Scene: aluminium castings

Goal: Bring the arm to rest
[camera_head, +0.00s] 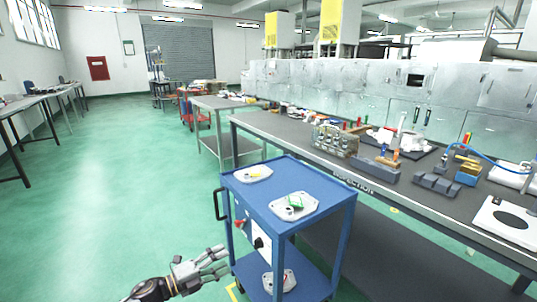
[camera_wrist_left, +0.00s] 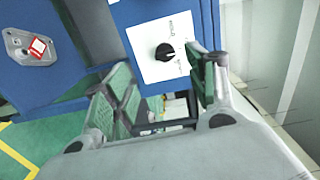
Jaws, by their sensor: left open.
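My left gripper (camera_head: 224,262) is at the bottom of the head view, to the left of the blue cart's lower part and over the green floor. Its fingers are spread and point right, with nothing between them. The left wrist view shows the open fingers with green pads (camera_wrist_left: 158,72) in front of the cart's side, where a white panel with a black knob (camera_wrist_left: 165,52) is fixed. I cannot tell the exact gap to the cart. My right gripper is not in view.
The blue cart (camera_head: 323,211) holds light metal plates (camera_head: 294,205) on top and another on its lower shelf. A long grey workbench (camera_head: 290,127) with castings and tools stands behind and to the right. Open green floor (camera_head: 110,190) lies to the left.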

